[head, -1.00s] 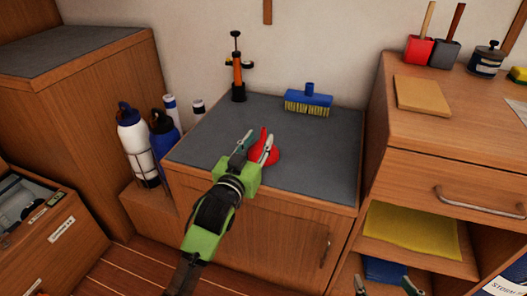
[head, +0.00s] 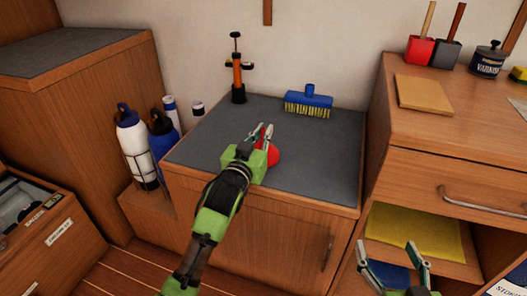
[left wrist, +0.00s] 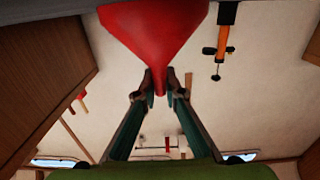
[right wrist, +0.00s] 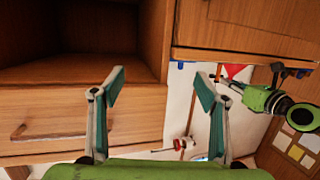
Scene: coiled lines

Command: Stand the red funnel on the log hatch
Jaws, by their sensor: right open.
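The red funnel (head: 273,156) stands wide end down on the grey-topped cabinet (head: 325,165) in the head view, partly hidden by my left gripper (head: 264,132). In the left wrist view the funnel's cone (left wrist: 155,30) fills the top middle, and its narrow spout lies between the fingertips of my left gripper (left wrist: 160,88), which look closed in on it. A bit of red funnel (right wrist: 236,70) also shows in the right wrist view. My right gripper (head: 386,246) is open and empty at the lower right, in front of the open shelf. I cannot tell which surface is the log hatch.
A blue brush (head: 308,100) and an orange-black pump (head: 238,75) stand at the back of the grey top. Bottles (head: 135,145) stand left of it. A wooden drawer unit (head: 450,160) rises on the right. The grey top's right part is clear.

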